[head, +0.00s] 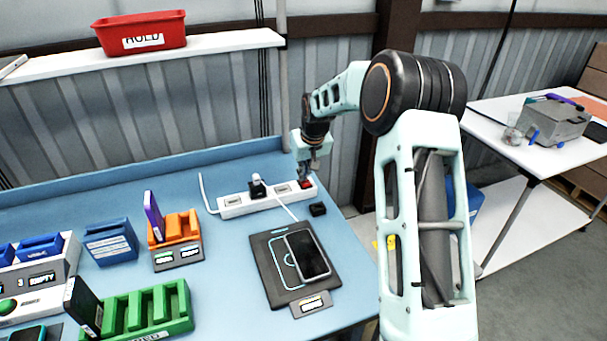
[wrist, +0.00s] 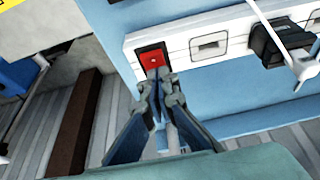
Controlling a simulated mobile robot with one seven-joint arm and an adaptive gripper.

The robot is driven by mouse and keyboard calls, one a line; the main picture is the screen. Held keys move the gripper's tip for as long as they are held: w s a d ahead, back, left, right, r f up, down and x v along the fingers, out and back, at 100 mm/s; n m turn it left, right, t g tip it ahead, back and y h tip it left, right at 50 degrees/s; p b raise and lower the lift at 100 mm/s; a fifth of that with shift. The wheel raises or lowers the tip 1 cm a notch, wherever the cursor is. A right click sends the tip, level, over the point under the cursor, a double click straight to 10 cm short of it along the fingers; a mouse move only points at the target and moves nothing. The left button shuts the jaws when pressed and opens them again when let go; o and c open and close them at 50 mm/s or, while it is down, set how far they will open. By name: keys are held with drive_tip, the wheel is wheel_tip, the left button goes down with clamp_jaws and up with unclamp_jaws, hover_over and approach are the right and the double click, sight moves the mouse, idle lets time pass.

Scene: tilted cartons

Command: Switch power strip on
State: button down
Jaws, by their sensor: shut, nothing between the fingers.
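The white power strip (head: 236,209) lies along the back right part of the blue bench, with a black plug (head: 257,188) in one of its sockets. Its red switch (wrist: 153,59) sits in a dark frame at one end of the strip, seen close in the wrist view. My gripper (head: 306,181) is over that right end of the strip in the head view, pointing down. In the wrist view my gripper (wrist: 160,73) is shut and empty, its fingertips at the lower edge of the red switch. I cannot tell whether they touch it.
A phone (head: 307,254) lies on a dark pad in front of the strip. A small black block (head: 318,209) is beside the strip's right end. An orange rack (head: 175,228) and a green rack (head: 146,308) stand to the left. A red bin (head: 140,33) is on the shelf above.

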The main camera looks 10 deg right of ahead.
drive_tip(key=shift+s+d+f, duration=0.1)
drive_tip(key=shift+s+f, duration=0.1)
drive_tip(key=shift+s, duration=0.3)
drive_tip(key=shift+s+d+f, duration=0.1)
drive_tip(key=shift+s+f, duration=0.1)
drive_tip(key=shift+s, duration=0.3)
drive_tip(key=r+p, duration=0.1)
drive_tip(key=r, duration=0.1)
drive_tip(key=r+p, duration=0.1)
drive_tip(key=r, duration=0.2)
drive_tip(key=shift+s+a, duration=0.1)
drive_tip(key=shift+s, duration=0.1)
drive_tip(key=b+v, duration=0.1)
drive_tip(key=v, duration=0.8)
drive_tip(key=shift+r, duration=0.2)
drive_tip(key=shift+s, duration=0.1)
